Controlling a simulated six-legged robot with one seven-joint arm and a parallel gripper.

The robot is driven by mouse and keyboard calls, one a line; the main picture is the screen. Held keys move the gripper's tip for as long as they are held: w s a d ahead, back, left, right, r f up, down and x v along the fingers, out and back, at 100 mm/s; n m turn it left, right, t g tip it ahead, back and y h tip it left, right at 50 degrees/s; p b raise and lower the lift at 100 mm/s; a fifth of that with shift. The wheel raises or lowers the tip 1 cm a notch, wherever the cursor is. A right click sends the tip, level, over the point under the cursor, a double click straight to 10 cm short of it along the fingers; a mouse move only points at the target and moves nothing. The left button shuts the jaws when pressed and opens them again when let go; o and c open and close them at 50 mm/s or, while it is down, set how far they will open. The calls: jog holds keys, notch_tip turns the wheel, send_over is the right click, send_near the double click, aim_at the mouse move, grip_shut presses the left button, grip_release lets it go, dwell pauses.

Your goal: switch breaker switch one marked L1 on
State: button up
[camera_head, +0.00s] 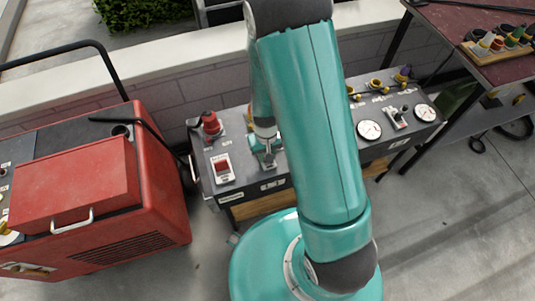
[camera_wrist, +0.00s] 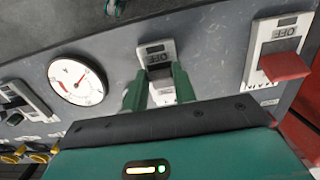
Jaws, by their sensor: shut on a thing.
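A breaker switch (camera_wrist: 156,54) with a pale plate and a dark lever sits on the grey panel in the wrist view. Its plate shows OFF, upside down in this view. The L1 mark cannot be read. My gripper (camera_wrist: 159,90) has its two green fingers at this switch, one on each side, shut on its lever. The fingers partly hide the lower part of the switch. In the head view my gripper (camera_head: 266,150) is down at the panel (camera_head: 245,187), just right of the red main switch (camera_head: 222,168), and hides the breaker there.
The red main switch (camera_wrist: 285,66) stands close on the right in the wrist view, also showing OFF. A round gauge (camera_wrist: 77,82) and another breaker (camera_wrist: 25,100) lie left. A red generator cart (camera_head: 150,180) stands left of the panel in the head view.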

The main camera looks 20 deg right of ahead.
jog(key=w+g, duration=0.1)
jog(key=g, duration=0.1)
jog(key=w+g, duration=0.1)
jog(key=g, duration=0.1)
jog(key=shift+g, duration=0.3)
jog(key=shift+w+f+g, duration=0.15)
jog(key=shift+w+g, duration=0.3)
jog(key=shift+g, duration=0.7)
jog(key=shift+w+f+g, duration=0.15)
jog(key=shift+w+g, duration=0.25)
jog(key=shift+g, duration=0.75)
jog(key=o, duration=1)
